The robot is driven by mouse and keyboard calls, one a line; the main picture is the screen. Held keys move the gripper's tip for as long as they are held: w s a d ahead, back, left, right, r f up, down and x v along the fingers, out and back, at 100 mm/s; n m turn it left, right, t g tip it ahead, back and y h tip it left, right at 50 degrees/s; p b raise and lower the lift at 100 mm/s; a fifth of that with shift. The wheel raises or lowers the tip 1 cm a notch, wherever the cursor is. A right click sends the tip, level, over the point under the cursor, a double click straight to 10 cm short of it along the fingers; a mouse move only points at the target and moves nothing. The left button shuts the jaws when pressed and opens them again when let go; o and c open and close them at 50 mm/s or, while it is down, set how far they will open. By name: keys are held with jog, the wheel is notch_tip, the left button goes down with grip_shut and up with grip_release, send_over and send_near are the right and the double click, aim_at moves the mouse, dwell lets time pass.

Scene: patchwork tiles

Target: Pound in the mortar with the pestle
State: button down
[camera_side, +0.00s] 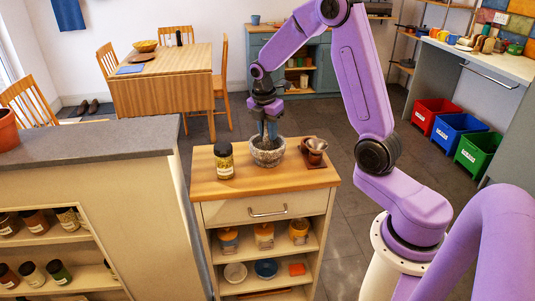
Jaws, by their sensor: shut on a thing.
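The mortar (267,157) is a speckled grey stone bowl standing upright on the wooden top of a small cabinet. My gripper (268,121) points down directly above the mortar's opening. It is shut on the pestle, of which only a little can be made out between the fingers. The pestle's lower end is hidden by the mortar's rim, so I cannot tell whether it touches the bottom.
The cabinet's wooden top (255,183) is bare in front. A grey counter (90,140) is at the left.

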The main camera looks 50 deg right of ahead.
jog(key=shift+f, duration=0.9)
jog(key=shift+r, duration=0.1)
jog(key=shift+r, duration=0.1)
jog(key=shift+r, duration=1.4)
jog(key=shift+f, duration=1.55)
jog(key=shift+r, duration=1.55)
